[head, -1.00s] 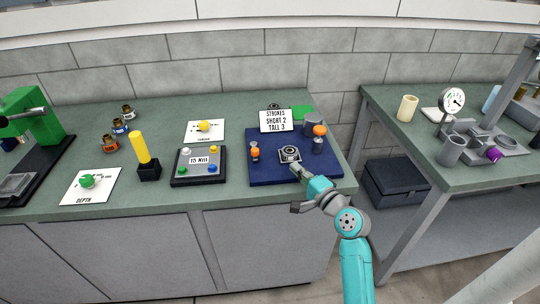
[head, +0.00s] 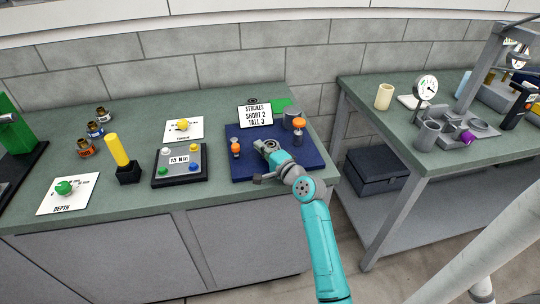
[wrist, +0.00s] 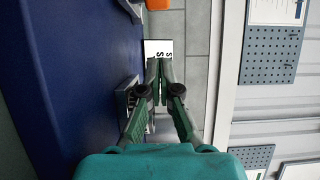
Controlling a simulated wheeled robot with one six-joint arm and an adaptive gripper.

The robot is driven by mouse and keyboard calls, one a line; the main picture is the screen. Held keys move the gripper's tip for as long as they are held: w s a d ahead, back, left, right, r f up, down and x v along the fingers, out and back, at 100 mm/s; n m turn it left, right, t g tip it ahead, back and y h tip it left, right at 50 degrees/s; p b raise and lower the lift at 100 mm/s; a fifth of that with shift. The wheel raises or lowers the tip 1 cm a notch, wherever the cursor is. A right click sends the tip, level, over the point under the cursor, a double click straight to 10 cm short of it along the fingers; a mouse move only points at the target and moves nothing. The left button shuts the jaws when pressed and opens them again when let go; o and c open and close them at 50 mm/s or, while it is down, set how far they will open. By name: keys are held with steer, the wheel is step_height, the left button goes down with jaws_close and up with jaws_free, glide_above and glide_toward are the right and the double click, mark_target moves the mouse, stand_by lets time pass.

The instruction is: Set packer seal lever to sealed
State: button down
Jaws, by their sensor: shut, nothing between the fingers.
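The packer seems to be the blue board (head: 235,172) on the left bench; its blue face also fills the left of the wrist view (wrist: 75,70). A small orange-knobbed part (head: 235,148) stands at its left, and a larger orange knob (head: 299,123) tops a post at its right. I cannot tell which is the seal lever or how it is set. My gripper (head: 264,146) is over the middle of the board, largely hiding a square grey fitting. In the wrist view my gripper (wrist: 160,66) is shut and empty, with a grey fitting (wrist: 126,98) close to its left.
Left are a button box (head: 180,181), a yellow-handled post (head: 116,150) and a green depth knob (head: 64,188). A second bench (head: 365,100) with a gauge (head: 426,88) is right, across a gap.

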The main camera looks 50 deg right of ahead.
mark_target(249, 158)
steer(key=shift+w+a, duration=0.55)
steer(key=shift+a, duration=0.35)
steer(key=shift+w+a, duration=0.55)
steer(key=shift+a, duration=0.35)
